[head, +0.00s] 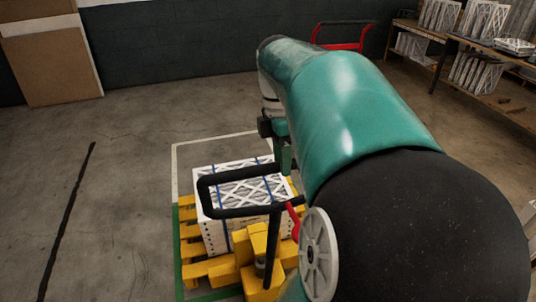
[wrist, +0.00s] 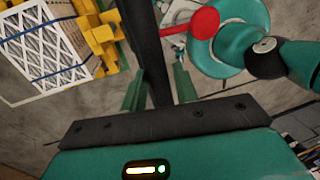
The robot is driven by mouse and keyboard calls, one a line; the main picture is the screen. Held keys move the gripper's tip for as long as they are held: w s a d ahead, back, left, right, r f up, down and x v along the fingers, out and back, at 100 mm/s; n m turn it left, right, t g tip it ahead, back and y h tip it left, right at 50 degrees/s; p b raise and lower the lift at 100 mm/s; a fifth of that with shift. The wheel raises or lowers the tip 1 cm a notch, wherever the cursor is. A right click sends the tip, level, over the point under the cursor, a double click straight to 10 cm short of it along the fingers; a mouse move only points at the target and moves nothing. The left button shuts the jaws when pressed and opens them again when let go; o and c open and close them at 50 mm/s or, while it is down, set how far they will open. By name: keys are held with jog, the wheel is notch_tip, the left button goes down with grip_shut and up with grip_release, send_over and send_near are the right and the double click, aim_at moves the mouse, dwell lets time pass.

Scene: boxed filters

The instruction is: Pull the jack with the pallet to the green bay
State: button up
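A yellow pallet jack (head: 258,245) with a black loop handle (head: 235,212) stands at a yellow pallet (head: 196,268). The pallet carries a strapped block of white-framed filters (head: 222,230); it also shows in the wrist view (wrist: 48,48). My gripper (head: 285,165) is at the right side of the handle loop. In the wrist view, the black handle bar (wrist: 150,50) runs between the two green fingers of my gripper (wrist: 160,75). The left finger is close against the bar and a narrow gap shows at the right finger, so it looks open around the bar.
A floor outline, green (head: 177,245) at the near left and white (head: 174,165) farther back, surrounds the pallet. A red cart (head: 343,45) and shelves of filters (head: 490,75) stand at the back right. Brown boards (head: 55,65) lean at the back left.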

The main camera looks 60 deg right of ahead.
jog(key=shift+o, duration=1.4)
jog(key=shift+s+a, duration=0.25)
jog(key=shift+w+d, duration=0.2)
jog(key=shift+s+a+r, duration=0.1)
jog(key=shift+s+r, duration=0.05)
notch_tip(320, 180, up, 13)
jog(key=w+d, duration=0.2)
jog(key=shift+w, duration=0.15)
